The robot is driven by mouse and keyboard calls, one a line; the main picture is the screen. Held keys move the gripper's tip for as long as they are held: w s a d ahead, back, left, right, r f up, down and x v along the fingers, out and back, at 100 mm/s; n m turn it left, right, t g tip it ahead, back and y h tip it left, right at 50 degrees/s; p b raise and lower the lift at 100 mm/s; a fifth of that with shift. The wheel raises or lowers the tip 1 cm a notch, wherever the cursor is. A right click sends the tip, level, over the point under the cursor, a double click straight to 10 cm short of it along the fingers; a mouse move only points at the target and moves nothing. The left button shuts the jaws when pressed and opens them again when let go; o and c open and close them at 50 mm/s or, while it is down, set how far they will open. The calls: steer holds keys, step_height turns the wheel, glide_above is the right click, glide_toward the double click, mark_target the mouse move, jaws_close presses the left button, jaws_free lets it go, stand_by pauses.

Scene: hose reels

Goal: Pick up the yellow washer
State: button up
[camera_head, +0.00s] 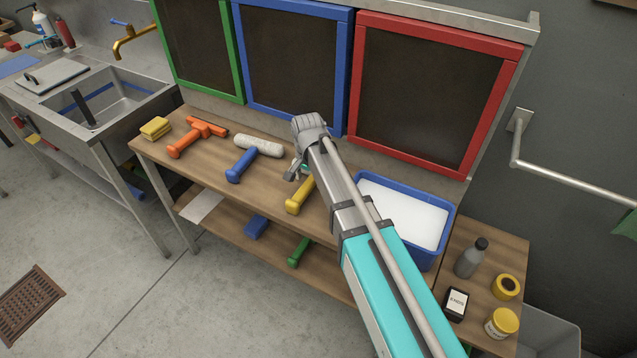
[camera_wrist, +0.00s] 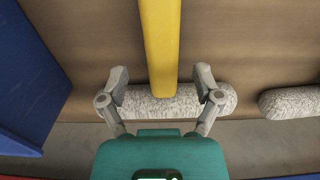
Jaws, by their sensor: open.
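The yellow washer (camera_head: 299,196) lies on the wooden bench, its yellow handle toward the bench's front edge. In the head view my arm hides its head. In the wrist view its yellow handle (camera_wrist: 160,45) runs up from a fluffy grey-white head (camera_wrist: 150,105). My gripper (camera_wrist: 160,75) is open, with one finger on each side of the handle close to the head. The fingers overlap the head in this view; I cannot tell whether they touch it. In the head view only part of my gripper (camera_head: 297,171) shows beside my arm.
A blue-handled washer (camera_head: 240,166) lies just left; its fluffy head (camera_wrist: 290,102) shows in the wrist view. Orange tools (camera_head: 190,140) and a yellow sponge (camera_head: 155,128) lie further left. A blue tub (camera_head: 446,222) of white foam stands right. Blue (camera_head: 341,70) and red (camera_head: 492,105) frames stand behind.

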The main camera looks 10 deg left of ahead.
mark_target(308, 183)
steer(key=shift+a+f+b, duration=0.1)
steer(key=shift+f+b, duration=1.2)
steer(key=shift+f, duration=0.3)
jaws_close()
steer(key=shift+r, duration=0.2)
step_height(308, 183, up, 3)
steer(key=p, duration=0.3)
steer(key=s+r+p, duration=0.9)
steer(key=s+p, duration=0.1)
steer(key=s, duration=0.4)
steer(key=shift+a+r, duration=0.15)
steer(key=shift+r, duration=0.2)
